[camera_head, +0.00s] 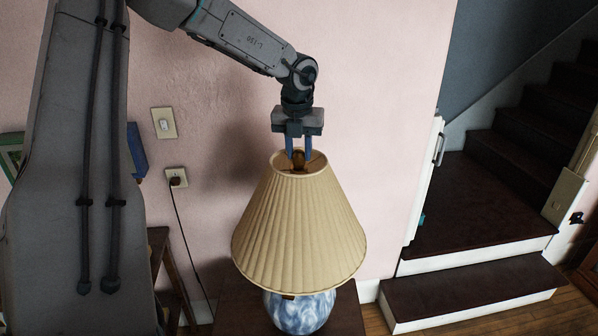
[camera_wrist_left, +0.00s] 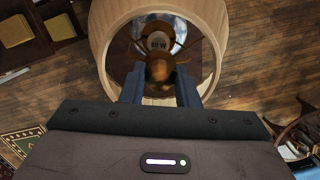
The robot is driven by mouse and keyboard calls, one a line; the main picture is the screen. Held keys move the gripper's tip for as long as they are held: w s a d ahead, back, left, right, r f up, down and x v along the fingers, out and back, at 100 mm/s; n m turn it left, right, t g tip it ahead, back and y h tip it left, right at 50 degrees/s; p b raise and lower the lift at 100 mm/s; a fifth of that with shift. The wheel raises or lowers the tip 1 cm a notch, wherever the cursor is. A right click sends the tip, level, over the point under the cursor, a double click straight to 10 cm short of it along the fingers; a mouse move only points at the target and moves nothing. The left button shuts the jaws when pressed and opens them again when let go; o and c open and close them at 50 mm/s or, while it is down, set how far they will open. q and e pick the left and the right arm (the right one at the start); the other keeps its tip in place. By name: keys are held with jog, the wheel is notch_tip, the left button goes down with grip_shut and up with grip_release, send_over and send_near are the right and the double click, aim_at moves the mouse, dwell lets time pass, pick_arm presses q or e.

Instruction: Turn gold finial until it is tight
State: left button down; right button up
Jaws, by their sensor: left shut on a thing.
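The gold finial (camera_head: 299,158) stands at the top opening of a pleated beige lampshade (camera_head: 299,231) in the head view. In the left wrist view the finial (camera_wrist_left: 160,71) looks brown-gold, with a bulb marked with print just beyond it. My left gripper (camera_head: 299,156) points straight down into the shade's top, its two blue fingers on either side of the finial and shut on it. The blue and white lamp base (camera_head: 300,311) shows below the shade. The contact at the fingertips is partly hidden by the shade rim. My right gripper is in neither view.
The lamp stands on a dark wooden table (camera_head: 236,308) against a pink wall. A wall switch (camera_head: 164,123) and an outlet with a cord (camera_head: 176,178) are at the left. Dark stairs (camera_head: 480,232) rise at the right. The space above the shade is clear except for my arm.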

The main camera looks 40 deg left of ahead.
pick_arm(q)
jog(key=m, duration=0.4)
jog(key=shift+m+h, duration=0.4)
jog(key=m+p, duration=0.1)
jog(key=m, duration=0.4)
jog(key=shift+m+h, duration=0.4)
jog(key=m, duration=0.4)
jog(key=shift+d+f+h, duration=0.1)
jog(key=shift+h, duration=0.2)
jog(key=m+g, duration=0.1)
jog(key=m, duration=0.4)
jog(key=c, duration=1.2)
grip_release()
